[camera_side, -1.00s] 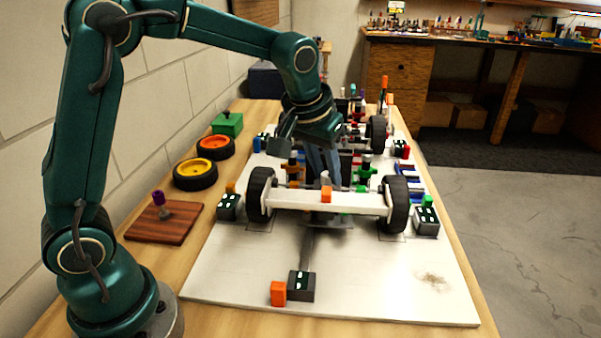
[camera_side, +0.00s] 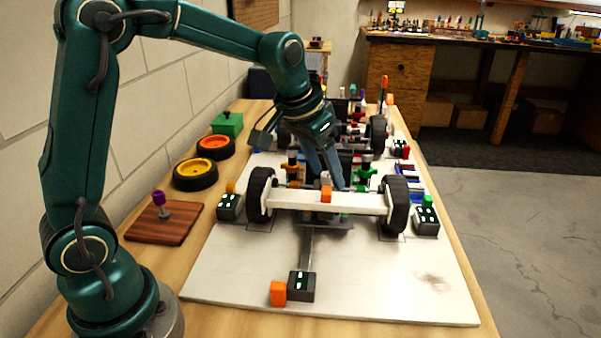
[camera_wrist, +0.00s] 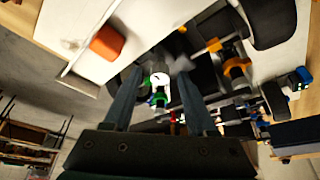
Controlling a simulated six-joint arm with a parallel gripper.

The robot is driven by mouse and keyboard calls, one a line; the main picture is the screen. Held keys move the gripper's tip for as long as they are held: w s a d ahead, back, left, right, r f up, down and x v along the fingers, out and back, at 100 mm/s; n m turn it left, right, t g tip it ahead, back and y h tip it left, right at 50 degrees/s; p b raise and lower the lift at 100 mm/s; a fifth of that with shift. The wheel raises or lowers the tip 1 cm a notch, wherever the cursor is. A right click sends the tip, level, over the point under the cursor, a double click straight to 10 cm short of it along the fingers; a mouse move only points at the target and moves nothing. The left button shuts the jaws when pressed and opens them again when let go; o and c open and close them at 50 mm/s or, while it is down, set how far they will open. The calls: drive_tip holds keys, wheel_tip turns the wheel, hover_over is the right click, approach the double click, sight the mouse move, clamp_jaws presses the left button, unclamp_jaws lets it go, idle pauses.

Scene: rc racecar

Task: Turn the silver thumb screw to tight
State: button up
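My gripper (camera_side: 328,178) points down into the car just behind its white front beam (camera_side: 290,201). In the wrist view my gripper (camera_wrist: 157,74) has its two fingers well apart. A small round pale part with a dark-red mark, perhaps the silver thumb screw (camera_wrist: 160,79), shows between the fingers, with a gap on each side. A green part (camera_wrist: 158,98) lies close to it. In the side view the screw cannot be made out. Whether it is loose or tight cannot be told.
Black front wheels (camera_side: 260,194) flank the beam, and an orange block (camera_side: 326,194) sits on it. Loose wheels (camera_side: 195,175) lie left. The white board's front (camera_side: 380,285) is mostly clear.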

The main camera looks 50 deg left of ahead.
drive_tip(key=shift+v, duration=2.6)
drive_tip(key=s+d+r+t, duration=0.2)
drive_tip(key=s+r, duration=0.2)
drive_tip(key=s, duration=0.6)
drive_tip(key=s+f, duration=0.7)
drive_tip(key=s, duration=0.1)
drive_tip(key=shift+d+g, duration=0.2)
drive_tip(key=shift+g, duration=0.2)
